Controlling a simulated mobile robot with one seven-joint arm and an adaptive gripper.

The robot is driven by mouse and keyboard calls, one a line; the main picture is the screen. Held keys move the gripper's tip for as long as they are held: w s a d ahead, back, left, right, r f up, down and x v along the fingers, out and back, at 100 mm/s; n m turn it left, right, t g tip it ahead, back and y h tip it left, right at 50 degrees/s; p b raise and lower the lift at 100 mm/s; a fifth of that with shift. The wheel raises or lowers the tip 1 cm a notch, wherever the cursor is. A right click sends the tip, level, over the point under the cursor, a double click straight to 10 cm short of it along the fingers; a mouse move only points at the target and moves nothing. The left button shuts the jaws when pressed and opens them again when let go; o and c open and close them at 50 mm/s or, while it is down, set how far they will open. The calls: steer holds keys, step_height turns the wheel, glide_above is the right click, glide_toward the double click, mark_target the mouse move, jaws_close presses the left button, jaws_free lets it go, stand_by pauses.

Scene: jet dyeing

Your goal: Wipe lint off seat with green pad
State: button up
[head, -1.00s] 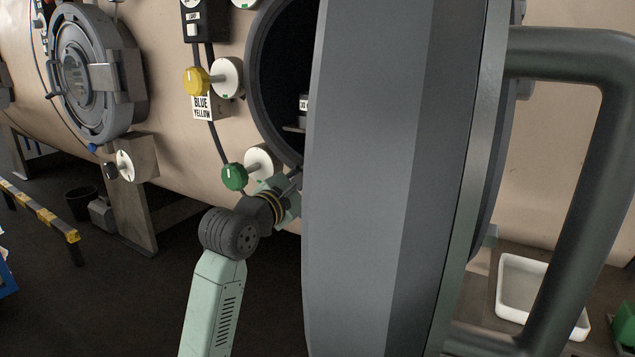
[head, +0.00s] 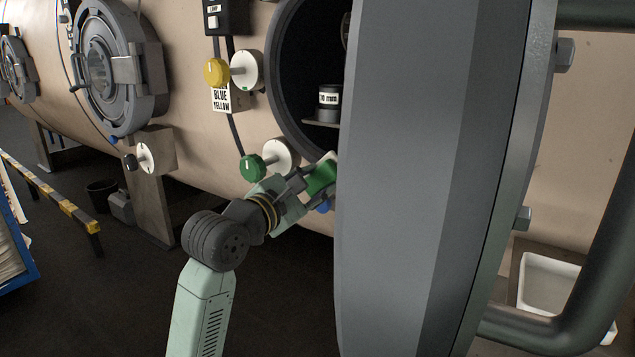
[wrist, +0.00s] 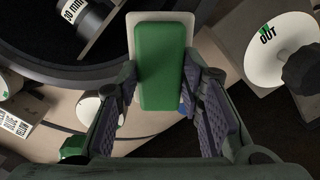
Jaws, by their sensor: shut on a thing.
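The green pad (wrist: 162,68) with a pale backing is held between the fingers of my gripper (wrist: 160,82) in the wrist view. In the head view the pad (head: 321,178) shows beside the left edge of the open door, and my gripper (head: 303,186) reaches toward the lower part of the round opening. The seat is the dark ring (head: 268,100) around that opening; its right side is hidden by the door. In the wrist view the ring (wrist: 85,72) curves at upper left, behind the pad. I cannot make out lint, or whether the pad touches the ring.
The large grey door (head: 420,180) stands open close on the right. Green (head: 253,168) and yellow (head: 215,72) knobs stick out left of the opening. A dark labelled cylinder (head: 329,108) stands on a ledge inside. A white tray (head: 560,285) is at lower right.

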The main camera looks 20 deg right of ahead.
steer(key=shift+b+v, duration=0.35)
steer(key=shift+v, duration=1.2)
steer(key=shift+d, duration=0.1)
